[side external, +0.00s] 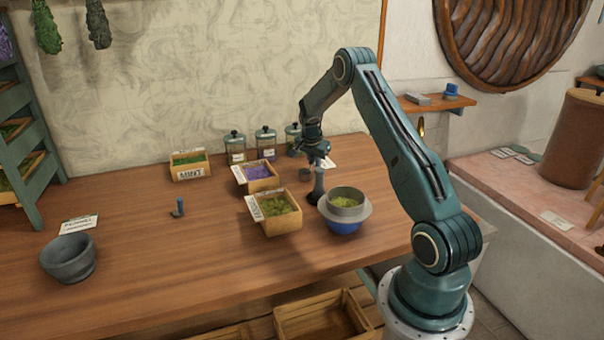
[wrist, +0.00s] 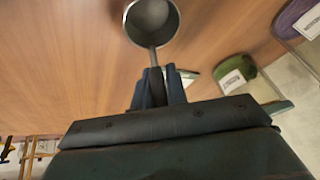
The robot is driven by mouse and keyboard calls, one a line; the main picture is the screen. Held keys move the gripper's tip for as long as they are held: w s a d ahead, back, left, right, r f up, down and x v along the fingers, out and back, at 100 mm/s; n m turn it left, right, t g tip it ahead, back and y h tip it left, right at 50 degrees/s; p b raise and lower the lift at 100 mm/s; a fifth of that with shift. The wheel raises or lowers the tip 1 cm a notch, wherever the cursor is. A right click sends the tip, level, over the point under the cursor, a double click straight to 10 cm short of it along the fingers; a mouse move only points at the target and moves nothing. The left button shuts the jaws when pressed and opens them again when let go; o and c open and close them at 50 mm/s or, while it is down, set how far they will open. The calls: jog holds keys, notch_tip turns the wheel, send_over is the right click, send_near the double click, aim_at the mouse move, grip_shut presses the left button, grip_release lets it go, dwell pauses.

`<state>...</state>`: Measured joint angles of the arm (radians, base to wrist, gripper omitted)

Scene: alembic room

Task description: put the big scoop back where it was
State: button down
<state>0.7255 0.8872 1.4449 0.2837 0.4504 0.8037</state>
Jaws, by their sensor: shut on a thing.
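My gripper (wrist: 158,86) is shut on the handle of a metal scoop (wrist: 151,48), whose round grey cup points away from the fingers in the wrist view. The cup looks empty. In the side view my gripper (side external: 318,158) is over the back right part of the table, and the scoop's cup (side external: 306,174) shows small and dark just below it. From these views I cannot tell whether the cup touches the table. A small blue-handled item (side external: 178,208), perhaps another scoop, stands on the table to the left.
A grey-teal upright piece on a dark base (side external: 317,188) stands close below my gripper. In front is a sieve in a blue bowl (side external: 344,225). Herb boxes (side external: 282,224) stand left, lidded jars (side external: 265,143) behind. A stone mortar (side external: 68,260) is far left.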

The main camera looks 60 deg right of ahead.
jog(key=c, duration=1.4)
grip_release()
jog(key=v, duration=1.2)
jog(key=shift+r, duration=0.1)
jog(key=shift+r, duration=0.1)
